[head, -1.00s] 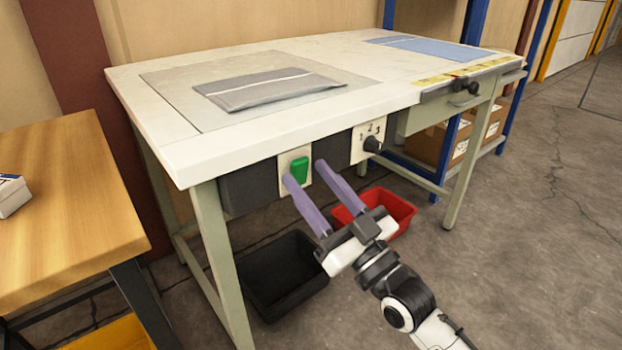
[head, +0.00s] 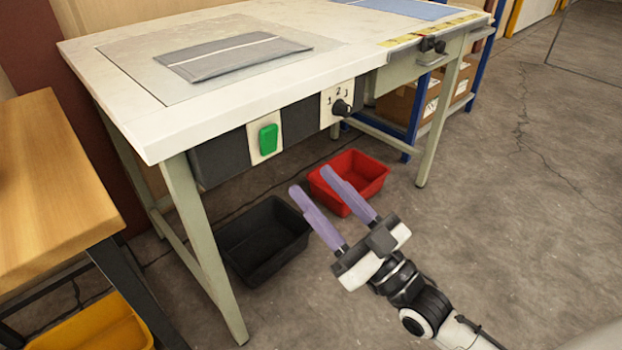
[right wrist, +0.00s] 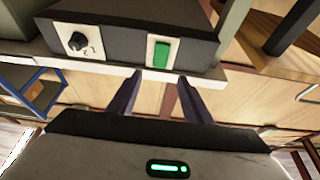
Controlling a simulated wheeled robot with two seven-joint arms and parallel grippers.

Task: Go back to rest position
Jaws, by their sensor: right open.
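My right gripper (head: 312,178) is open and empty, with two purple fingers. In the head view it is in the air in front of the table, below the green switch (head: 268,139) and apart from it. In the right wrist view its fingers (right wrist: 155,85) point toward the table's front panel, where the green switch (right wrist: 161,54) and the black dial (right wrist: 77,41) show. The dial also shows in the head view (head: 341,107), right of the switch. My left gripper is out of view.
The white table (head: 150,140) holds a grey pillow cover (head: 235,58) and a blue one (head: 400,8). A black bin (head: 265,240) and a red bin (head: 350,180) stand on the floor. A wooden table (head: 60,190) is at left, a yellow bin (head: 95,325) below it. Floor at right is clear.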

